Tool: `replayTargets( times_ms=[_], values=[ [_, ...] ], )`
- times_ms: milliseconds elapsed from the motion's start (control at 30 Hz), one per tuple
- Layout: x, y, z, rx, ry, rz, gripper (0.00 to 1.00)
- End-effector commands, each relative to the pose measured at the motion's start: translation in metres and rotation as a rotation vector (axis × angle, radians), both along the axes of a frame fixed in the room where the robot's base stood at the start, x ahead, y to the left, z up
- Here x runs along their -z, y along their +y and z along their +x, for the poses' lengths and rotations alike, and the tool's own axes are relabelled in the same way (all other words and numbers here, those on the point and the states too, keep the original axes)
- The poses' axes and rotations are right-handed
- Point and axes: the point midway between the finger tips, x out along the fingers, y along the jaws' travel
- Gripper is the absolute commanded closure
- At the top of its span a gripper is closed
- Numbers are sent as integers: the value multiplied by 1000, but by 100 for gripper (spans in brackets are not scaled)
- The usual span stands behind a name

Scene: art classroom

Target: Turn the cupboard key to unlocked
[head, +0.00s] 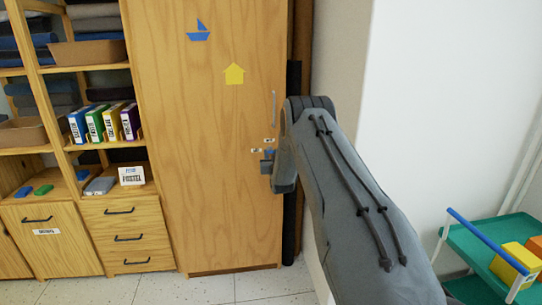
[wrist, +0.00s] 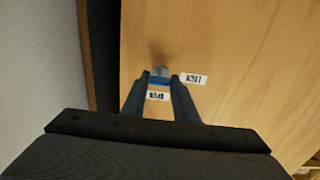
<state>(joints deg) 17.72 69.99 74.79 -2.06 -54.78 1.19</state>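The cupboard (head: 215,190) is a tall wooden door with a blue boat and a yellow house shape on it, and it is closed. In the wrist view the blue cupboard key (wrist: 159,81) sits at a grey metal lock (wrist: 160,70) on the door. My gripper (wrist: 161,78) has a finger on each side of the key, and the key fills the gap between the fingertips. In the head view my gripper (head: 267,160) is at the door's right edge, below the handle (head: 274,108). The arm partly hides the key there.
Two small white labels sit by the lock, one to its right (wrist: 193,79) and one between the fingers (wrist: 157,96). Shelves with binders (head: 104,122) and drawers stand left of the cupboard. A green trolley (head: 490,255) is at right, beside a white wall.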

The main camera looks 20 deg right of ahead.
Motion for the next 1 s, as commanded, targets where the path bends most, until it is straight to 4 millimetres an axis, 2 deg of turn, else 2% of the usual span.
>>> replayTargets(
  times_ms=[267, 467, 1000],
  values=[
    [0, 0, 0, 0, -11, 33, 96],
    [0, 0, 1, 0, -40, 132, 96],
    [1, -1, 1, 0, -176, 606, 96]
  ],
)
